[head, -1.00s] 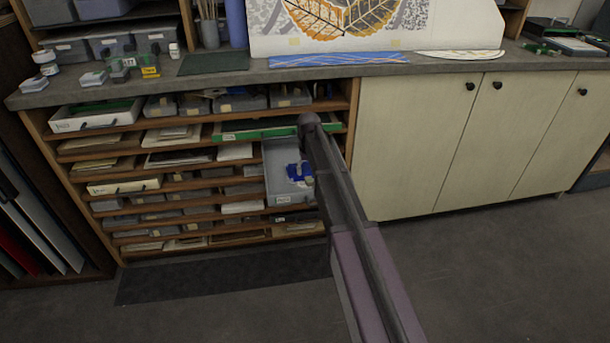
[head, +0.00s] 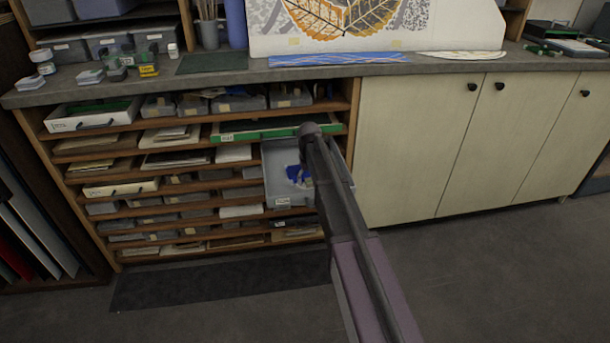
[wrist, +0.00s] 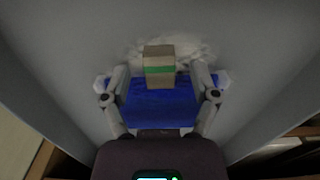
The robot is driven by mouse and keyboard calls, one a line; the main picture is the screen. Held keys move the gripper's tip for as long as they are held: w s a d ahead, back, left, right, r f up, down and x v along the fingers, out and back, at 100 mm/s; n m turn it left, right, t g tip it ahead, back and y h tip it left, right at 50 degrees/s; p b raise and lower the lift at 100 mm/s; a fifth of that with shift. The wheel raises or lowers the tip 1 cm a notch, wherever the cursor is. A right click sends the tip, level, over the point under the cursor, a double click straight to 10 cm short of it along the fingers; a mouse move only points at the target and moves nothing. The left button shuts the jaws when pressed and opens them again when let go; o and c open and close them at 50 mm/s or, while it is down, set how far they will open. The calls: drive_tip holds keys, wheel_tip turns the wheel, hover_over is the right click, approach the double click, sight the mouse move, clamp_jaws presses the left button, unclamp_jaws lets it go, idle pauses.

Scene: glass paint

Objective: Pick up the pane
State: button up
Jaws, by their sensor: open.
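The blue pane (head: 293,174) lies in a grey tray (head: 276,180) pulled partly out of the shelf rack. In the head view, my arm hides part of the pane and the tray's right side. In the wrist view, the pane (wrist: 155,108) shows as a deep blue sheet with a tan block (wrist: 159,55) bearing a green band at its far edge. My gripper (wrist: 161,83) is open, with one finger on each side of the pane. Whether the fingers touch it I cannot tell. A pale crumpled patch shows behind the block.
The tray's grey walls rise close on both sides of my gripper. A green-edged tray (head: 265,132) sticks out just above. The shelf rack (head: 62,165) holds several trays and sheets. Closed cream cabinets (head: 410,150) stand to the right; the floor (head: 480,270) before them is clear.

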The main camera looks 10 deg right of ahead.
clamp_jaws()
idle(0.5)
wheel_tip(320, 180, up, 10)
drive_tip(key=p, duration=1)
idle(0.6)
